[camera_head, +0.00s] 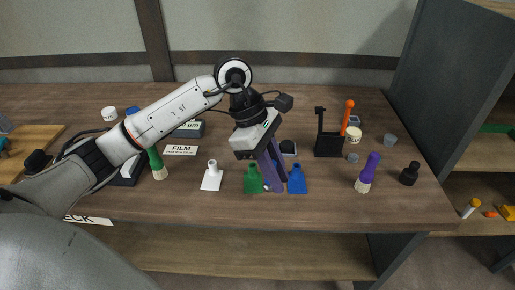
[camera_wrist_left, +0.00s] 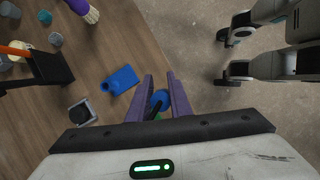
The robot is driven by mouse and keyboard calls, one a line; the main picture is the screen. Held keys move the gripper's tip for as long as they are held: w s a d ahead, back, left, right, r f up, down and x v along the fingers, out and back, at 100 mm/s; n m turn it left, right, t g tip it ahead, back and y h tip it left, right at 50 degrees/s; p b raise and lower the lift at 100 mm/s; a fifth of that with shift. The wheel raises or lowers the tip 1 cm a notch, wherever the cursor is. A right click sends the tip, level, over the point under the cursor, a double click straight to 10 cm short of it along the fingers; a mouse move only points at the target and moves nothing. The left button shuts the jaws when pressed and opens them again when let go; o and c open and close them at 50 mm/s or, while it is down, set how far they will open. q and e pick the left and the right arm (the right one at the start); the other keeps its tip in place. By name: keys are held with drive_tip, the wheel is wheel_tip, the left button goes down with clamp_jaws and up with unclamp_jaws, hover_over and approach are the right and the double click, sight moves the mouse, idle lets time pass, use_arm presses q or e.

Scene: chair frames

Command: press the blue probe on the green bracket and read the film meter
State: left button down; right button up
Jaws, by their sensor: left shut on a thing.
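My left gripper (camera_head: 275,184) points down beside the green bracket (camera_head: 253,179), its purple fingers shut on the blue probe. In the left wrist view, the probe's round blue part (camera_wrist_left: 160,97) shows between the fingertips (camera_wrist_left: 159,84); a bit of green shows just below it. Whether the probe touches the bracket is hidden. A blue bracket (camera_head: 297,179) lies just right of the fingers and a white one (camera_head: 212,176) to the left. The film meter (camera_head: 188,130) stands behind the FILM card (camera_head: 181,150), partly covered by my left arm; its reading is not legible. My right gripper is not seen.
A black holder (camera_head: 328,146) with an orange-handled tool (camera_head: 347,117) stands right of the gripper. A purple-handled brush (camera_head: 368,172) and black bottle (camera_head: 409,174) stand near the right edge. A green-handled brush (camera_head: 157,164) is left. Bare wood (camera_head: 325,200) lies along the front.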

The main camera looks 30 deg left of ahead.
use_arm(q)
drive_tip(key=w+a+n+t+y, duration=0.35)
drive_tip(key=a+n, duration=0.35)
drive_tip(key=n, duration=0.4)
drive_tip(key=b, duration=0.4)
hover_over(258, 184)
drive_tip(key=shift+h, duration=0.35)
drive_tip(key=shift+w+f, duration=0.15)
drive_tip(key=shift+f, duration=2.55)
drive_tip(key=shift+f+b, duration=0.55)
drive_tip(key=shift+f, duration=0.1)
wheel_tip(258, 184, up, 7)
drive_tip(key=p, duration=0.5)
drive_tip(key=shift+r, duration=0.15)
